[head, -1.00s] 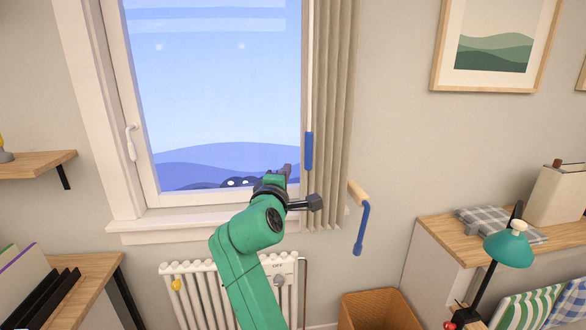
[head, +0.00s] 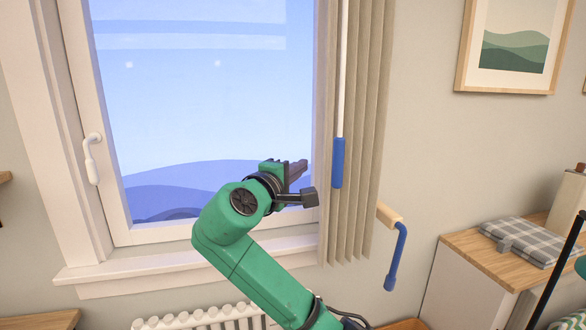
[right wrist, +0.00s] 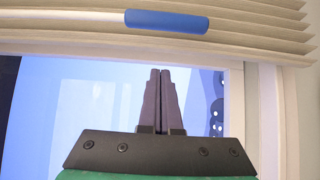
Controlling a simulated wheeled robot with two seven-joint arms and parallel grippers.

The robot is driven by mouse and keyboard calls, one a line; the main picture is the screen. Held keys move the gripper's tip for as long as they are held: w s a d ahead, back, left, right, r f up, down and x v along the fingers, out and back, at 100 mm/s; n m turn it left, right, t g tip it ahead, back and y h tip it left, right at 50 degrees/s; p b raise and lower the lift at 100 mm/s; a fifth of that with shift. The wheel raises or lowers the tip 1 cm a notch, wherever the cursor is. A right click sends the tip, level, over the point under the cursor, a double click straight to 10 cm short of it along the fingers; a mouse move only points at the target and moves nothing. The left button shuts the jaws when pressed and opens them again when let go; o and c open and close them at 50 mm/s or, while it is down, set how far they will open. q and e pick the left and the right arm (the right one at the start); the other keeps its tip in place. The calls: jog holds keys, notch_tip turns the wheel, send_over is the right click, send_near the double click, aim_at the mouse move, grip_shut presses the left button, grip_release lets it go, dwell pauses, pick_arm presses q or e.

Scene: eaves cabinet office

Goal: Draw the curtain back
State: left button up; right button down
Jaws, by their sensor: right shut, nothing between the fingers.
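The beige pleated curtain (head: 363,130) hangs gathered at the right side of the window (head: 200,90), and most of the glass is bare. A white wand with a blue handle (head: 338,163) hangs in front of the curtain. My right gripper (head: 298,170) is shut and empty, in front of the window's lower right, just left of the blue handle and apart from it. In the right wrist view the shut fingers (right wrist: 158,100) point toward the curtain folds (right wrist: 235,40) and the blue handle (right wrist: 166,21), with a gap between. My left gripper is not in view.
A blue crank-shaped handle with a wooden knob (head: 393,255) is on the wall right of the curtain. A white radiator (head: 205,319) stands below the sill (head: 180,268). A wooden-topped cabinet (head: 480,262) with folded checked cloth (head: 520,240) stands at right.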

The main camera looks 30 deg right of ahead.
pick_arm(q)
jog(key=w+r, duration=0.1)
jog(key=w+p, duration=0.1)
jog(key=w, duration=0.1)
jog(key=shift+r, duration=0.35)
pick_arm(e)
jog(key=d, duration=0.5)
jog(key=s+d, duration=0.1)
jog(key=d, duration=0.1)
jog(key=shift+d+f, duration=0.15)
